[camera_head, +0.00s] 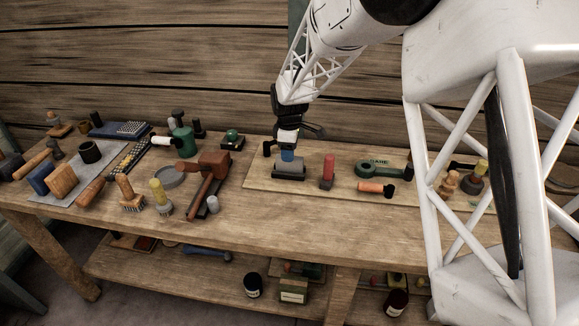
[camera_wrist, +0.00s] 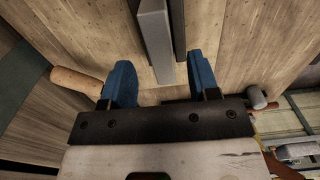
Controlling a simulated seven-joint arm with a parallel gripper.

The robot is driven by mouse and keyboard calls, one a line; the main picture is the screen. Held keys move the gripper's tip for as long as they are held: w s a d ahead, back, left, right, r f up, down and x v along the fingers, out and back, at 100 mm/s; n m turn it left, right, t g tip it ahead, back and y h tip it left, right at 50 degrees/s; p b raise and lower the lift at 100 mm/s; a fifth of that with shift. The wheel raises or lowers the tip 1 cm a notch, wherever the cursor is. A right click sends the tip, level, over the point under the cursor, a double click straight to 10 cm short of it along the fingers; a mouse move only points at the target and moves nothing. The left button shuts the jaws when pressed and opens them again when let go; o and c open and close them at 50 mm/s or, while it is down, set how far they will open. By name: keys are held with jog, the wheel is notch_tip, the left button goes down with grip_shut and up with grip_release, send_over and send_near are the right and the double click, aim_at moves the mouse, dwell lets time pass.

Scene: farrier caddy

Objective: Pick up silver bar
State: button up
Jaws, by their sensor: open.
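The silver bar (camera_wrist: 152,38) is a long, smooth grey block in the wrist view, running from the top edge down to between my fingers. A dark strip (camera_wrist: 179,30) lies along its right side. My gripper (camera_wrist: 160,78) is open, with one blue finger on each side of the bar's near end and a visible gap to each. In the head view, my gripper (camera_head: 288,156) points down just over a grey block with a dark base (camera_head: 289,171), which seems to be the same bar. I cannot tell how much height separates them there.
A red-topped tool (camera_head: 328,169) stands close right of the bar, with a green ring-shaped tool (camera_head: 378,169) and an orange-handled hammer (camera_head: 375,188) farther right. A brown mallet (camera_head: 208,170) and many tools crowd the left. The wooden bench (camera_head: 275,218) is clear in front.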

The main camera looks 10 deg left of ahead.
aim_at(290, 166)
jog(key=shift+f, duration=0.15)
jog(key=shift+s+f, duration=0.1)
jog(key=shift+f, duration=2.4)
grip_shut()
